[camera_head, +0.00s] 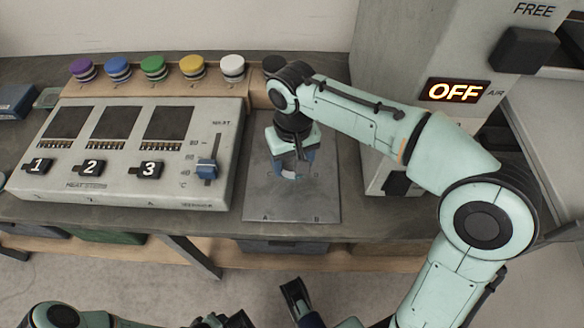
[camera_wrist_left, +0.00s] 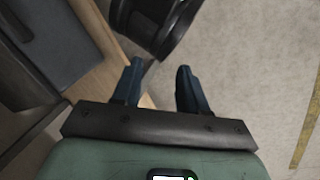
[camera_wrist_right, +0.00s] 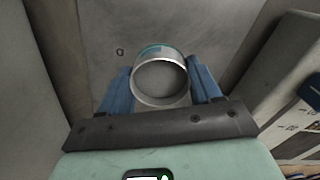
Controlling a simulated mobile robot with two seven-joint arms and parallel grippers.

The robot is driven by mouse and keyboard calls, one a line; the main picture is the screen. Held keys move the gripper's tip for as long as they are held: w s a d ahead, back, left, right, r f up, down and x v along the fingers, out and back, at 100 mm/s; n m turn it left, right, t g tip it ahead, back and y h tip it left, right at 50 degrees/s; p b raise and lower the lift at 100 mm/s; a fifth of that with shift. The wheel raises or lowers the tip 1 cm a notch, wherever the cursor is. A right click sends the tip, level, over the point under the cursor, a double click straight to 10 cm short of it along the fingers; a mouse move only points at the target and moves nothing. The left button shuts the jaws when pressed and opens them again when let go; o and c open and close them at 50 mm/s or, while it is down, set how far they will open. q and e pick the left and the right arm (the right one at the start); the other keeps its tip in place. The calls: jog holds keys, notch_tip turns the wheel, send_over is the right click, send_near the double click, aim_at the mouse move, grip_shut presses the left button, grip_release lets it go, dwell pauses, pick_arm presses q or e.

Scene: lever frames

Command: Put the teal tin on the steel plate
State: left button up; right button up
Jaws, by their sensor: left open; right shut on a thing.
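The steel plate (camera_head: 265,205) lies flat on the bench, right of the heater unit. My right gripper (camera_head: 293,168) points down over the middle of the plate and hides part of it. In the right wrist view, my right gripper (camera_wrist_right: 160,85) is shut on the teal tin (camera_wrist_right: 158,98), an open-topped grey cylinder with a teal band. The plate (camera_wrist_right: 90,30) shows behind the tin; I cannot tell whether they touch. My left gripper (camera_wrist_left: 158,80) is open and empty, low in front of the bench.
The heater unit (camera_head: 120,190) with numbered switches and a slider stands left of the plate. Several coloured buttons (camera_head: 153,68) line the back. A grey cabinet with a lit OFF sign (camera_head: 458,92) stands at the right. A dark bin (camera_wrist_left: 155,25) shows near my left gripper.

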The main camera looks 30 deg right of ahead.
aim_at(293, 164)
pick_arm(q)
jog(key=shift+w+a+f+b, duration=0.3)
jog(key=shift+w+a+f, duration=0.1)
jog(key=shift+w+f, duration=0.3)
pick_arm(e)
jog(key=shift+f, duration=1.45)
jog(key=shift+f, duration=0.1)
jog(key=shift+f, duration=0.15)
jog(key=o, duration=1.1)
pick_arm(q)
jog(key=shift+w+t, duration=0.15)
jog(key=shift+t, duration=0.15)
jog(key=shift+r, duration=0.1)
pick_arm(e)
notch_tip(293, 164, up, 12)
jog(key=p, duration=0.3)
jog(key=shift+f+p, duration=0.15)
jog(key=shift+p, duration=0.25)
pick_arm(q)
jog(key=s+d+r+g, duration=0.2)
jog(key=s+d+r, duration=0.1)
jog(key=s+r, duration=0.2)
jog(key=shift+s+h, duration=0.4)
jog(key=shift+s, duration=0.35)
pick_arm(e)
jog(key=shift+r, duration=0.4)
